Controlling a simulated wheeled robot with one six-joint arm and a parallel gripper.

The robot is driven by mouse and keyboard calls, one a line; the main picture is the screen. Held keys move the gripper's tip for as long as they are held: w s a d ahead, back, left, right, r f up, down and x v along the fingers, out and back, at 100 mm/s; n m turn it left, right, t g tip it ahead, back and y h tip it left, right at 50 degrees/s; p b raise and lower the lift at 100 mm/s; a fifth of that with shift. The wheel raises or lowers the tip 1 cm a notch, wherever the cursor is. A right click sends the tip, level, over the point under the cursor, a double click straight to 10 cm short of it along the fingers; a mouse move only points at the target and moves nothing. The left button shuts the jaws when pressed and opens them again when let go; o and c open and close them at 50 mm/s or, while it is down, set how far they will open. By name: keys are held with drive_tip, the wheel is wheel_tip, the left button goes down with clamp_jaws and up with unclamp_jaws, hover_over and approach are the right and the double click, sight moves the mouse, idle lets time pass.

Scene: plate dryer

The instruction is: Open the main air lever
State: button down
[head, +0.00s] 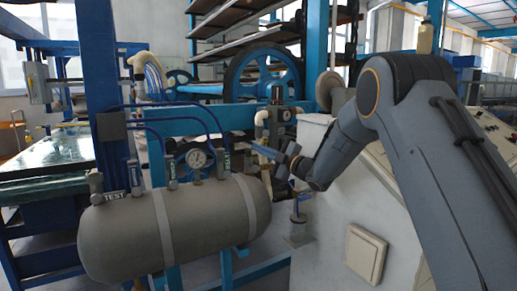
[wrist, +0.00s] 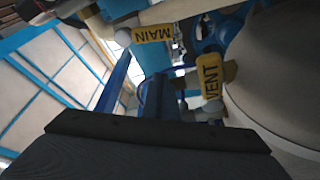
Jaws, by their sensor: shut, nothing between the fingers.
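The main air lever (wrist: 155,33) carries a yellow tag reading MAIN and has a round grey knob at its left end, near the top of the wrist view. A second lever (wrist: 209,82), tagged VENT, is below and to its right. My gripper (head: 264,151) is shut and empty in the head view, just right of the grey air tank (head: 165,220) and near its upper right end. The dark block of my gripper fills the bottom of the wrist view, apart from both tags in the picture. I cannot make out the MAIN tag in the head view.
Several small levers, one tagged TEST (head: 113,195), stand along the tank's top with a pressure gauge (head: 196,158) behind them. A white cabinet (head: 335,220) is close on the right, below my arm. Blue frame posts and pipes are behind the tank.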

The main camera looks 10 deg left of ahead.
drive_tip(key=r+v, duration=0.1)
drive_tip(key=v, duration=0.6)
drive_tip(key=shift+w+d+f, duration=0.2)
drive_tip(key=shift+d, duration=0.1)
